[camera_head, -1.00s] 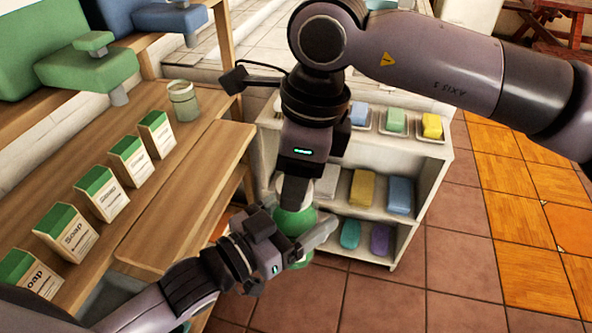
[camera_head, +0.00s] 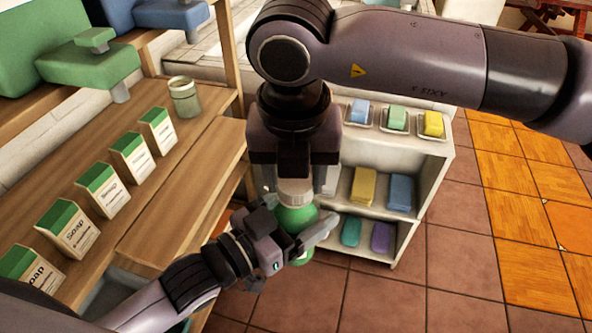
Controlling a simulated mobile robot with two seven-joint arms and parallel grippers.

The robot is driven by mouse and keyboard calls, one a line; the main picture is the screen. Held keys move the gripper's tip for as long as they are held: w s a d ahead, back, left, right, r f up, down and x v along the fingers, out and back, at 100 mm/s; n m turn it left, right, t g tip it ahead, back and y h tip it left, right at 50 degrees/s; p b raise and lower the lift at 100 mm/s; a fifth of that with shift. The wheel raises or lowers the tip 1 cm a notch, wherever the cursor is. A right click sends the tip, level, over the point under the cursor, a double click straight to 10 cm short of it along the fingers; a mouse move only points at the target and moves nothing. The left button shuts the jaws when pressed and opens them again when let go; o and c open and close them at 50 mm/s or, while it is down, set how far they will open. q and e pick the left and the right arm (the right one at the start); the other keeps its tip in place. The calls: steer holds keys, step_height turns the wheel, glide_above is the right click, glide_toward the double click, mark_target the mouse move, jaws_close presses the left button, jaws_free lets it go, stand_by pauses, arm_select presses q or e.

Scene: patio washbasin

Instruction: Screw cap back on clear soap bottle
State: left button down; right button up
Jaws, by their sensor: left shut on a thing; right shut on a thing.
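The soap bottle (camera_head: 296,216), with green showing through it, is held in the air in front of the white shelf. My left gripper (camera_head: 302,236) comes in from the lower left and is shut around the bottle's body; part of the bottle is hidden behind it. A pale ribbed cap (camera_head: 296,192) sits at the top of the bottle. My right gripper (camera_head: 295,180) points straight down from above and is shut on the cap. Its fingers are mostly hidden by its own body. I cannot tell how tightly the cap sits on the neck.
A wooden counter (camera_head: 185,190) on the left bears several soap boxes (camera_head: 103,190) and a glass jar (camera_head: 184,97). The white shelf (camera_head: 434,165) behind the grippers holds colored soap bars and sponges. The tiled floor at the right is clear.

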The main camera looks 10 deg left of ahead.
steer(key=m, duration=0.5)
steer(key=shift+a+h, duration=0.1)
steer(key=shift+h, duration=0.3)
steer(key=m, duration=0.5)
steer(key=shift+w+h, duration=0.1)
steer(key=shift+h, duration=0.2)
steer(key=m, duration=0.3)
steer(key=shift+m+g, duration=0.4)
steer(key=m, duration=0.5)
steer(key=shift+g+h, duration=0.3)
steer(key=shift+g, duration=0.1)
steer(key=o, duration=1)
